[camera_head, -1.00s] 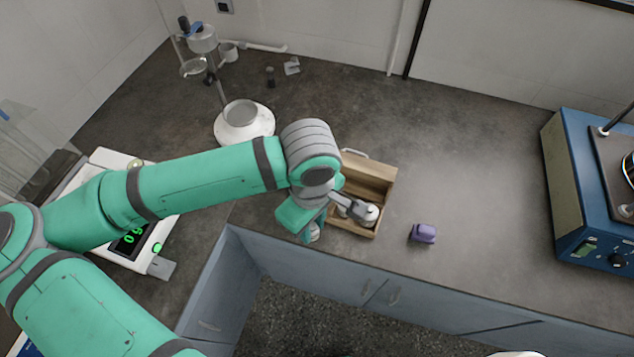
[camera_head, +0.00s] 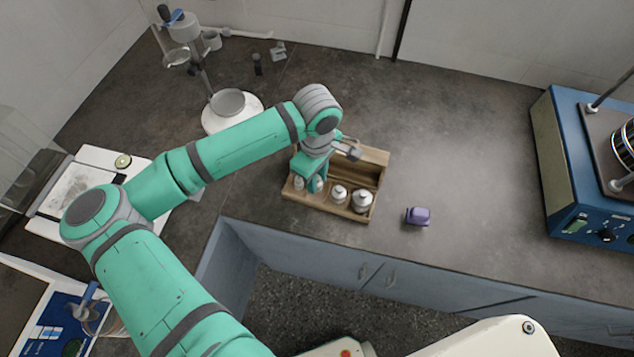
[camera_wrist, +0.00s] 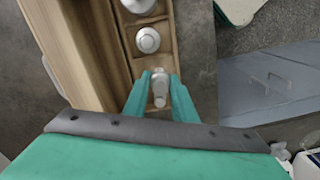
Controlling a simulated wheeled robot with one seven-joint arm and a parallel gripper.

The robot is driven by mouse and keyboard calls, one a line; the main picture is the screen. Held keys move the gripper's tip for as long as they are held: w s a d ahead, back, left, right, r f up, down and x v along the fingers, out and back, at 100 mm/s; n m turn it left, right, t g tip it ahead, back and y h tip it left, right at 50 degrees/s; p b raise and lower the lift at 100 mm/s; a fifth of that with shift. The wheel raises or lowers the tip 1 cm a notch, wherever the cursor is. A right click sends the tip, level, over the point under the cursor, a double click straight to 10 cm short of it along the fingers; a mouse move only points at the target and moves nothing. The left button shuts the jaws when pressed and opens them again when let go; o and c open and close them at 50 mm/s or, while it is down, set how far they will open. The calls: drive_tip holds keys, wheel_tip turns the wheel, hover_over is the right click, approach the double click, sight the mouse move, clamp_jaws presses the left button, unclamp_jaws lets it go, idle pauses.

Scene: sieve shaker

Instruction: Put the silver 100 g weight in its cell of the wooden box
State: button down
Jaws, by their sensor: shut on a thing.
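The wooden box (camera_head: 325,208) sits on the dark counter, its row of cells along the front. My gripper (camera_head: 317,186) points down over the left part of that row. In the wrist view its two teal fingers (camera_wrist: 160,84) are shut on a small silver weight (camera_wrist: 160,76), which also shows under the hand in the head view (camera_head: 318,185). The weight is over or in the row, beside a medium silver weight (camera_wrist: 147,40); I cannot tell whether its base touches the cell floor. A large silver weight (camera_head: 362,201) stands in the right end cell.
A purple object (camera_head: 417,216) lies right of the box. A blue shaker (camera_head: 590,190) stands at the far right, a white-based stand (camera_head: 230,112) behind left, and a white balance (camera_head: 85,190) at left. The counter between box and shaker is mostly clear.

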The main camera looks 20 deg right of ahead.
drive_tip(key=shift+w+d+f, duration=0.15)
drive_tip(key=shift+w+f, duration=0.1)
drive_tip(key=shift+f, duration=0.15)
drive_tip(key=shift+w+f, duration=0.15)
drive_tip(key=shift+f, duration=1.5)
drive_tip(key=shift+f, duration=0.15)
drive_tip(key=c, duration=1.7)
unclamp_jaws()
drive_tip(key=shift+c, duration=0.2)
